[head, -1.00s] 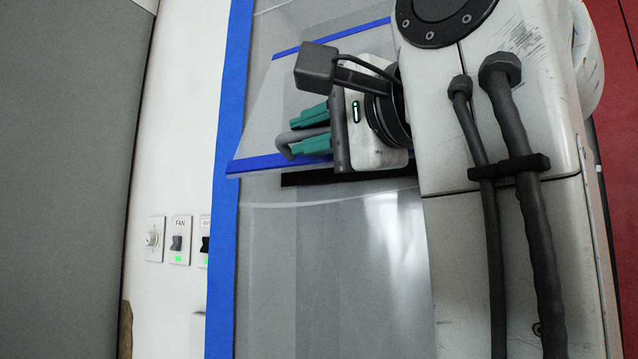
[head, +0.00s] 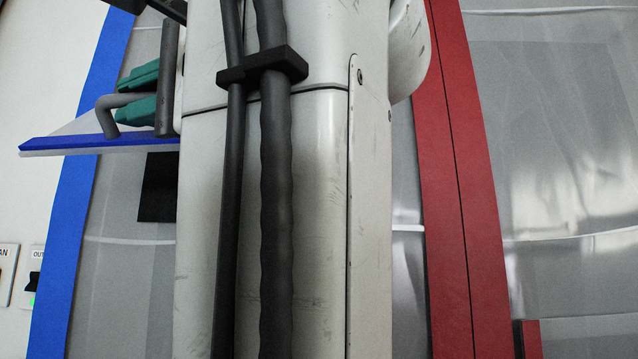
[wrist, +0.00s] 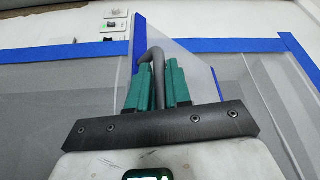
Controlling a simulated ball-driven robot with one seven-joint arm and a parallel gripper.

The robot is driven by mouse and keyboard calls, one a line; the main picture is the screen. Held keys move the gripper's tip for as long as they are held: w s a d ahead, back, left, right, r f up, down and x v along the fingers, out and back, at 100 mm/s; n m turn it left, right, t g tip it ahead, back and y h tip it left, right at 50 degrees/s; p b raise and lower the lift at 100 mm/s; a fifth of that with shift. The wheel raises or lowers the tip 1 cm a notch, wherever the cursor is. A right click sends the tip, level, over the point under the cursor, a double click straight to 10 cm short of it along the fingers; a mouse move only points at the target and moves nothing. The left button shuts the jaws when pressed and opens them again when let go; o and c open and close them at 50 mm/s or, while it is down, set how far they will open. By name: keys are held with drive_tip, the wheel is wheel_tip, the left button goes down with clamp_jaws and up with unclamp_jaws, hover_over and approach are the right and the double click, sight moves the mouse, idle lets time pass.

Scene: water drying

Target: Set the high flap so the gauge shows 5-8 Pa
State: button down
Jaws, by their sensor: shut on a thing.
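The high flap is a clear sheet with a blue lower edge (head: 75,144). It stands out, tilted, from the plastic wall, and its clear sheet also shows in the wrist view (wrist: 190,62). A bent grey handle (head: 104,118) is on it, and its hooked top shows in the wrist view (wrist: 154,56). My gripper (head: 138,95) has teal fingers shut on this handle, one on each side in the wrist view (wrist: 160,85). My arm hides much of the wall right of the flap. No gauge is visible in either view.
Blue tape (head: 68,240) borders the plastic wall. A dark patch (head: 157,187) lies below the flap. A switch marked OUT (head: 35,285) with a green light is at lower left. A red post (head: 455,190) stands right of my arm, with more clear sheeting beyond.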

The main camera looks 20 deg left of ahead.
drive_tip(key=shift+d+r, duration=0.15)
drive_tip(key=shift+r, duration=0.2)
drive_tip(key=c, duration=1.1)
unclamp_jaws()
drive_tip(key=shift+f, duration=0.15)
drive_tip(key=d+b, duration=0.1)
drive_tip(key=d, duration=0.2)
drive_tip(key=s+d+b, duration=0.1)
drive_tip(key=d, duration=0.3)
drive_tip(key=d+b, duration=0.2)
drive_tip(key=d, duration=0.1)
drive_tip(key=shift+s+d+f, duration=0.25)
drive_tip(key=shift+s+f, duration=0.1)
drive_tip(key=shift+f, duration=0.05)
